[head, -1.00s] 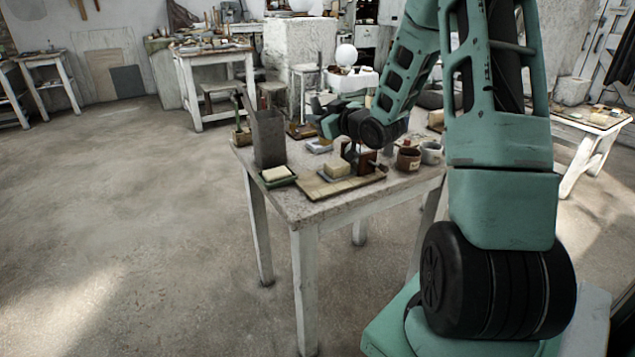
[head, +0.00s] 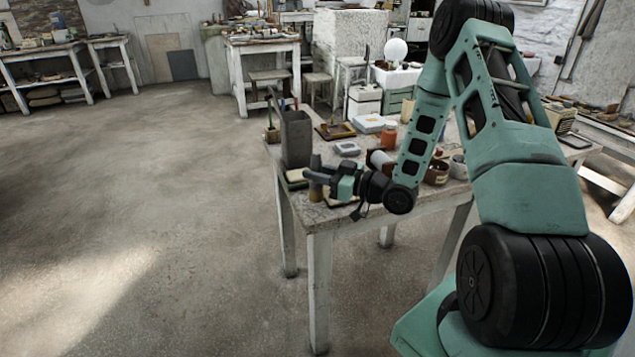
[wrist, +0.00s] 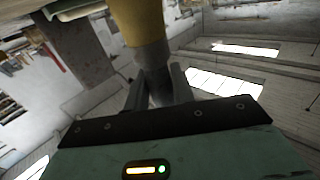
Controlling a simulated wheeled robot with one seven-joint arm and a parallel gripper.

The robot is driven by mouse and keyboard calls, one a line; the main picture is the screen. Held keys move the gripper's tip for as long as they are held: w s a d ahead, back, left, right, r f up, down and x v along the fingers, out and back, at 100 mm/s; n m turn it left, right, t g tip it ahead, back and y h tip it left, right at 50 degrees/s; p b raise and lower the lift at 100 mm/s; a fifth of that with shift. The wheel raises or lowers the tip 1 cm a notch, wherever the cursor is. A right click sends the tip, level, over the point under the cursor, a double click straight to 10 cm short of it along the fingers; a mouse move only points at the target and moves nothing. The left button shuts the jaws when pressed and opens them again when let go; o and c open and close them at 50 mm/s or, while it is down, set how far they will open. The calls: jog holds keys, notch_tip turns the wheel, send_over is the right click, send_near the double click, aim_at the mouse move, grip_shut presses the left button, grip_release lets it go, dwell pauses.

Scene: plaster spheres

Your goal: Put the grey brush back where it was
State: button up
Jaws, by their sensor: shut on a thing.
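My gripper (head: 320,178) is over the front left part of the worktable (head: 345,221), shut on the grey brush (head: 315,191). The brush looks upright, grey part up and tan part down; it also shows in the wrist view (wrist: 140,22), where the fingers (wrist: 160,88) close on its grey part. I cannot tell whether its lower end touches the table or the board. A tall grey container (head: 296,140) stands just behind and left of my gripper. My gripper partly hides a small tray with a pale block (head: 294,175) and the board on the table.
Behind my gripper are a small grey box (head: 347,149), a white-blue box (head: 369,123), an orange jar (head: 389,136) and a wooden tray (head: 334,132). A brown pot (head: 437,173) and grey mug (head: 459,168) stand to the right. The floor left of the table is clear.

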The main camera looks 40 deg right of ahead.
jog(key=shift+f, duration=1.4)
jog(key=shift+f, duration=0.2)
jog(key=o, duration=1)
jog(key=shift+r, duration=0.15)
jog(key=shift+d+r, duration=0.1)
jog(key=b+v, duration=0.1)
jog(key=v, duration=1.1)
jog(key=shift+b, duration=0.3)
